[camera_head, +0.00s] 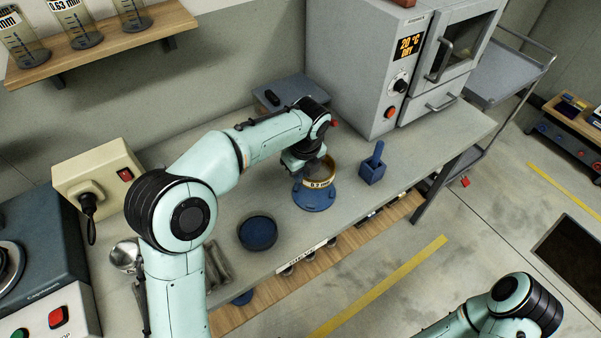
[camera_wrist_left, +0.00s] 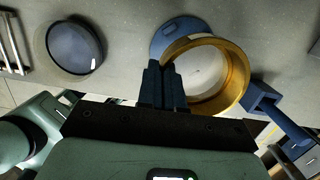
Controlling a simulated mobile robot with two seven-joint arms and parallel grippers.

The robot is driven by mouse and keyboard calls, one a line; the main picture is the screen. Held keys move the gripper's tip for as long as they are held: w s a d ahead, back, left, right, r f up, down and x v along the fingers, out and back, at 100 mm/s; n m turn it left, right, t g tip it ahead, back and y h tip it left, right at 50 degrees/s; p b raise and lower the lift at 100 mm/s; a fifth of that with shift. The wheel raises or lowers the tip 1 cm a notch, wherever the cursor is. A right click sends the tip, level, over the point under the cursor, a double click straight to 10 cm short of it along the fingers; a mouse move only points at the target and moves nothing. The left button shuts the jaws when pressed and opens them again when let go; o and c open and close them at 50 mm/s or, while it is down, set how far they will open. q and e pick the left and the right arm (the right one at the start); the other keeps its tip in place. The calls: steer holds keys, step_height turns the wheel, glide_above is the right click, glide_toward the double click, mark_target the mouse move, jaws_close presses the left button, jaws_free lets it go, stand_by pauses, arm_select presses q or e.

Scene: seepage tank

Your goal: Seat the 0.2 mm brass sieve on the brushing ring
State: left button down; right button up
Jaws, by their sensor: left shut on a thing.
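The brass sieve (camera_head: 319,183), labelled 0.2 mm, is directly over the blue brushing ring (camera_head: 315,199) on the bench in the head view. My left gripper (camera_head: 308,164) reaches down to the sieve's left side. In the left wrist view the gripper (camera_wrist_left: 165,90) is shut on the wall of the sieve (camera_wrist_left: 239,72). The blue ring (camera_wrist_left: 168,35) shows past the sieve's upper left edge there, so the two look offset from this angle. I cannot tell whether the sieve touches the ring. My right gripper is out of view.
A blue dish (camera_head: 258,233) lies left of the ring. A blue block with an upright handle (camera_head: 372,169) stands right. The grey oven (camera_head: 385,75) and a flat grey device (camera_head: 290,92) are behind. The bench front edge is close to the ring.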

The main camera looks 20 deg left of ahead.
arm_select(q)
steer(key=shift+r, duration=0.1)
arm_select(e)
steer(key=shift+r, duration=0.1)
arm_select(q)
steer(key=shift+a+r+p, duration=0.15)
steer(key=shift+p, duration=0.3)
step_height(320, 180, down, 5)
steer(key=shift+f+b, duration=0.1)
steer(key=shift+b, duration=0.95)
steer(key=shift+f, duration=0.5)
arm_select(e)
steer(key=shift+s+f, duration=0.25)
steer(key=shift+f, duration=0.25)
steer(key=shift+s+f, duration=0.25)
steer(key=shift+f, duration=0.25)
arm_select(q)
steer(key=shift+p, duration=0.35)
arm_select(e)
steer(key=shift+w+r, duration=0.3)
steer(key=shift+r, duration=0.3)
arm_select(q)
steer(key=shift+f+b, duration=0.45)
steer(key=shift+f, duration=0.6)
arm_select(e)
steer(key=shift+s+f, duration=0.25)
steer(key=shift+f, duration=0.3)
arm_select(q)
steer(key=c, duration=1.2)
jaws_free()
